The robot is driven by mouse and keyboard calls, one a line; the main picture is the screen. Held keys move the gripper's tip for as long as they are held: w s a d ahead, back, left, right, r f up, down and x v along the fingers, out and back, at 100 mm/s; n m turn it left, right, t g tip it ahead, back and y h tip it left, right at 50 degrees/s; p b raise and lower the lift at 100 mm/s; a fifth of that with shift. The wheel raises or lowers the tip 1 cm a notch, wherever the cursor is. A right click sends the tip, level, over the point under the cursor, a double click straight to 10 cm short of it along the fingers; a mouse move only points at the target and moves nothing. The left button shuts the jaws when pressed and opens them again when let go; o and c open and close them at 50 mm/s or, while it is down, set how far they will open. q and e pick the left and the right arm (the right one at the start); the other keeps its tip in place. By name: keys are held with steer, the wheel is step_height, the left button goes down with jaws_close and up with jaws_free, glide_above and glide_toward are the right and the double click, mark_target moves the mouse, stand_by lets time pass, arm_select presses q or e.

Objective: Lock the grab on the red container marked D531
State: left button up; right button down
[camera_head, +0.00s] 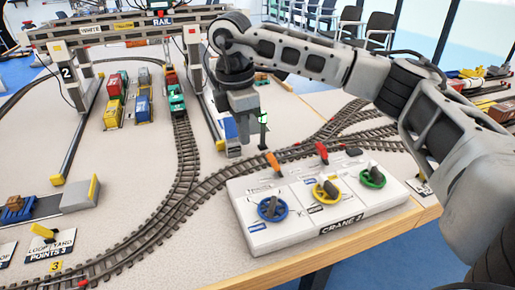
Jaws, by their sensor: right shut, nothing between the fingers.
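My right gripper (246,132) points down, shut and empty, above the table just behind the white Crane 2 panel (290,238). The panel has a blue wheel (272,208), a yellow wheel (326,192) and a green wheel (372,177). Behind them are an orange lever (273,163) and a red lever (321,152). The gripper is apart from these controls. Red containers show in the stacks (114,86) under the gantry crane (125,30). Their markings are too small to read, so I cannot tell which is D531. I cannot make out the grab clearly. My left gripper is out of view.
Rail tracks (186,160) curve across the table, with a train (175,92) under the crane. A Loop/Yard Points 3 sign (50,240) stands at the lower left. My right arm covers the upper right. The table's front edge (330,250) runs below the panel.

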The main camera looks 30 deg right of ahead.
mark_target(276, 167)
steer(key=f, duration=0.9)
steer(key=shift+s+d+f, duration=0.15)
steer(key=shift+d+f, duration=0.2)
steer(key=shift+d, duration=0.05)
steer(key=d, duration=0.1)
steer(key=d+r, duration=0.1)
steer(key=d, duration=0.1)
steer(key=shift+s+r, duration=0.25)
steer(key=shift+s, duration=0.1)
steer(key=shift+d+r+p, duration=0.1)
steer(key=shift+d+p, duration=0.15)
steer(key=shift+p, duration=0.05)
